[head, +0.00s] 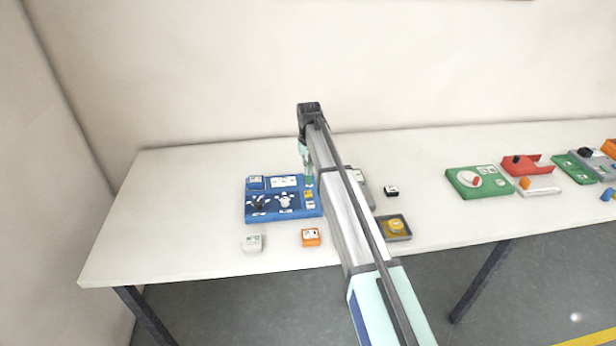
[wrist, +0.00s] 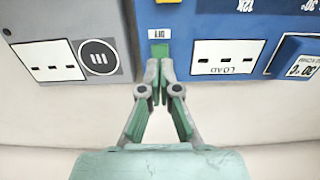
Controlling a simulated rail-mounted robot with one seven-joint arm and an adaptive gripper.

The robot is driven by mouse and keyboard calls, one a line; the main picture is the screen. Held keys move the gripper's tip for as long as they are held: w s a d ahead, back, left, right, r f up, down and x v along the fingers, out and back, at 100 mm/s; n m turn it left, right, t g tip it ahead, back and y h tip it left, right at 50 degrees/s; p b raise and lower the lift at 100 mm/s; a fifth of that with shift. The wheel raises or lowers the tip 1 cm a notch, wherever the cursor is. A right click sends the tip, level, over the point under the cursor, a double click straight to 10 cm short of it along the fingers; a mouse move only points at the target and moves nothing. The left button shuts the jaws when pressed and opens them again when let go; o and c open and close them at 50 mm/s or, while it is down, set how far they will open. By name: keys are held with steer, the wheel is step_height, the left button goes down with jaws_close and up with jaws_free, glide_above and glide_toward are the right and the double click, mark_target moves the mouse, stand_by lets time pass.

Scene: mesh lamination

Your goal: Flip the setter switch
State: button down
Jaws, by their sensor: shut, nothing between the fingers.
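A blue control panel (head: 247,212) with several labelled controls lies on the table, left of my arm; its edge also fills the top of the wrist view (wrist: 220,22). My gripper (wrist: 166,72) is shut and empty. It is at the right edge of the panel in the head view (head: 308,181). In the wrist view, the fingertips are just below a small green piece (wrist: 159,50) with an upside-down OFF label above it; contact cannot be told. No setter label is readable, so I cannot tell whether this green piece is the setter switch.
A grey box (wrist: 100,25) stands close beside the panel. An orange block (head: 311,238) and a white block (head: 253,243) lie near the front edge. A grey tray (head: 404,236) and black block (head: 391,191) are right of my arm. A green panel (head: 462,189) is farther right.

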mark_target(309, 181)
steer(key=shift+r+p, duration=0.75)
steer(key=shift+r, duration=1.1)
